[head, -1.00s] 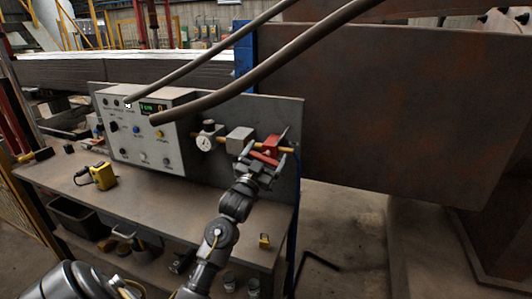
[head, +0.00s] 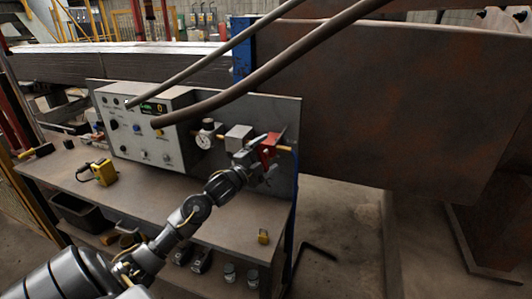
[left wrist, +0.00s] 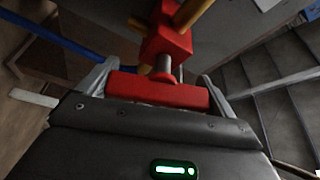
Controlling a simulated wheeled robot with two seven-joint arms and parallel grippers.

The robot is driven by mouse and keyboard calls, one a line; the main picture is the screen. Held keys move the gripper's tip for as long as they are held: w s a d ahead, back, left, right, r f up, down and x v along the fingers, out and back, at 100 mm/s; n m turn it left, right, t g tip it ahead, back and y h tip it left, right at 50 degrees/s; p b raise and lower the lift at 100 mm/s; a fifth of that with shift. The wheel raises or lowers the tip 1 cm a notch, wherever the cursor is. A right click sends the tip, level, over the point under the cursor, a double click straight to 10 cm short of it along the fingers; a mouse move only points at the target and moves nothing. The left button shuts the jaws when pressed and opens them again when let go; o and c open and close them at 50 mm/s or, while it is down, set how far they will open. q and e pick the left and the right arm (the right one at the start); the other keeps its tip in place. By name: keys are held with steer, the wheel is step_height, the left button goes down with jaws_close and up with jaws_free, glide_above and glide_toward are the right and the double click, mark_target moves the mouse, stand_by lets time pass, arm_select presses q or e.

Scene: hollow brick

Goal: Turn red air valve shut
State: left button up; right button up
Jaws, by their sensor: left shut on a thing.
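The red air valve (head: 269,146) sits on the brass pipe at the right end of the grey back panel. In the left wrist view its red body (left wrist: 167,38) is on the pipe, and a short metal stem joins it to the red handle (left wrist: 158,93). My left gripper (head: 262,160) is at the valve, its arm coming up from the lower left. In the left wrist view its two fingers (left wrist: 157,84) stand at either end of the handle, shut on it. The gripper hides part of the handle in the head view. My right gripper is out of view.
Left of the valve are a grey block (head: 238,138), a pressure gauge (head: 203,141) and a control box (head: 150,128) with a green display. A yellow tool (head: 104,172) and a padlock (head: 263,237) lie on the bench (head: 150,195). Thick hoses (head: 260,78) cross above.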

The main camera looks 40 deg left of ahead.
arm_select(q)
steer(key=shift+f+m+g+p, duration=0.15)
steer(key=shift+m+g+p, duration=0.4)
steer(key=shift+m, duration=1.35)
steer(key=o, duration=0.7)
